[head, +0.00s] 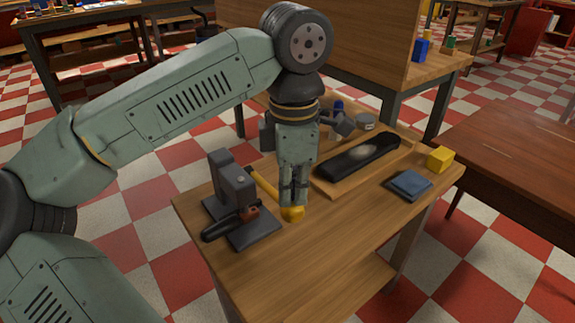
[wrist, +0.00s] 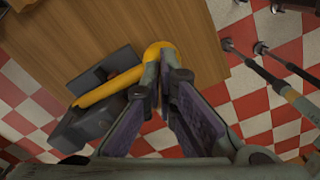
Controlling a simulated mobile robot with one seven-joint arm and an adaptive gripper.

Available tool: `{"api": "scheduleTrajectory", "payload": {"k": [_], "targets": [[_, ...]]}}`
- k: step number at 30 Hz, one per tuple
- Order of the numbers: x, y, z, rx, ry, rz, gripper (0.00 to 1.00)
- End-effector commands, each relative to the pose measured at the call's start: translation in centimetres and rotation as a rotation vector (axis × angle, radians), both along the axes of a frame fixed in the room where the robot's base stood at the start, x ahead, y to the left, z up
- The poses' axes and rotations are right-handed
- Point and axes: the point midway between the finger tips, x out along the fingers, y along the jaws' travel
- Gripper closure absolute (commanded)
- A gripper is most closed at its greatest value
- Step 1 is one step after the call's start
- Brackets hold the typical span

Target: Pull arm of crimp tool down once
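The crimp tool (head: 233,187) is a dark grey block on a flat base at the left of the wooden workbench. Its yellow arm (head: 264,186) slopes from the block to a rounded yellow end (head: 292,213). In the wrist view the yellow arm (wrist: 108,87) runs from the grey tool (wrist: 88,122) to its end (wrist: 158,49) at my fingertips. My gripper (head: 293,202) points down right at that end. In the wrist view its fingers (wrist: 165,66) converge and look shut, with the yellow end just beyond the tips. Whether they touch it is partly hidden.
A wooden tray (head: 325,187) with a long black item (head: 358,154) lies right of my gripper. The front of the bench (head: 290,265) is clear.

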Motion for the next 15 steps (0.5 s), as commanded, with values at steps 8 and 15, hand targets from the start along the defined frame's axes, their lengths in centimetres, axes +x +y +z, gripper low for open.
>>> {"api": "scheduleTrajectory", "payload": {"k": [8, 15], "targets": [[-0.01, 0.02, -0.46, 0.001, 0.000, 0.001, 1.00], [0.00, 0.03, -1.00, 0.001, 0.000, 0.001, 1.00]]}}
